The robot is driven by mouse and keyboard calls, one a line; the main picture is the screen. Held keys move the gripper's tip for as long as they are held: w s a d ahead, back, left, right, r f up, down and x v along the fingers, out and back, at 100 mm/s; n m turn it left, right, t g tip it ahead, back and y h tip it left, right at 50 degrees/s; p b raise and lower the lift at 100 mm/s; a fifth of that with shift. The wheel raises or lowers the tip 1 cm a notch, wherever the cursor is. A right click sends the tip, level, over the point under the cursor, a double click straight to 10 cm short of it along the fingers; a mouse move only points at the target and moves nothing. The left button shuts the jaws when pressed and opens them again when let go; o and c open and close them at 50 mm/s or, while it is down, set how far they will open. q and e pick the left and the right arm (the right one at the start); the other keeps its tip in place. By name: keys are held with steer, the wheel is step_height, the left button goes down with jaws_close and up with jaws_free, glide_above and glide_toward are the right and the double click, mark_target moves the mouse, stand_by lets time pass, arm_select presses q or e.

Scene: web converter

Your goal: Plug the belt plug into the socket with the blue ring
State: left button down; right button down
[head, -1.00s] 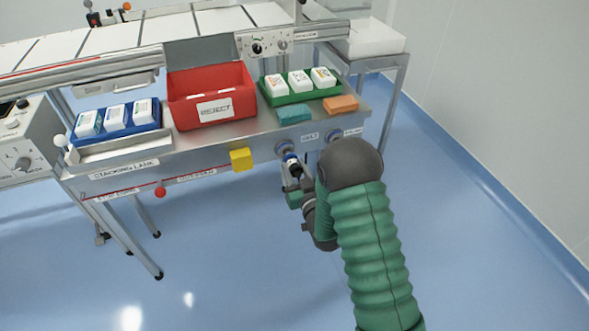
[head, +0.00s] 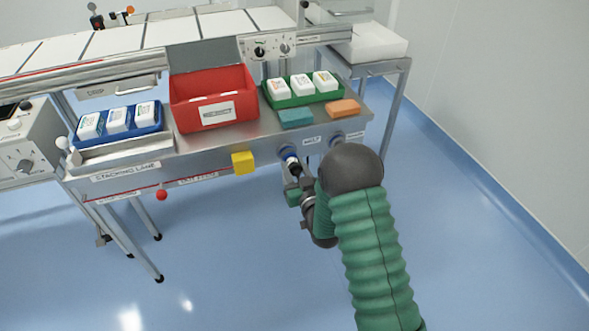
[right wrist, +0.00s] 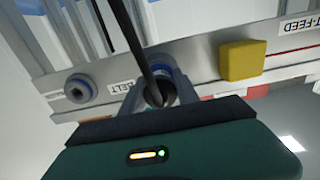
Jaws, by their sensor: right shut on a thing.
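My right gripper (head: 293,167) is at the bench's front panel, shut on the dark belt plug (right wrist: 157,97). In the right wrist view, the gripper's grey fingers (right wrist: 160,82) flank the plug, and a black cable runs up from it. The plug lines up with a socket with a blue ring (right wrist: 161,69), directly behind it; this is the left socket in the head view (head: 285,150). Gripper and plug hide most of this socket, so I cannot tell how deep the plug sits. A second socket (right wrist: 80,88), also bluish-rimmed, is beyond the BELT label (right wrist: 122,87). My left gripper is not in view.
A yellow block (head: 243,162) sticks out from the panel left of the plug, and a red knob (head: 162,195) is further left. On the bench are a red reject bin (head: 180,114), a green tray (head: 272,100) and a blue tray (head: 79,143). The floor below is clear.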

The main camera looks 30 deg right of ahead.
steer(key=shift+w+d, duration=0.1)
steer(key=shift+w, duration=0.45)
stand_by(0.4)
steer(key=c, duration=0.8)
jaws_free()
steer(key=shift+s, duration=0.1)
steer(key=p+v, duration=0.4)
steer(key=v, duration=1.2)
steer(key=shift+s, duration=0.25)
steer(key=shift+w, duration=0.1)
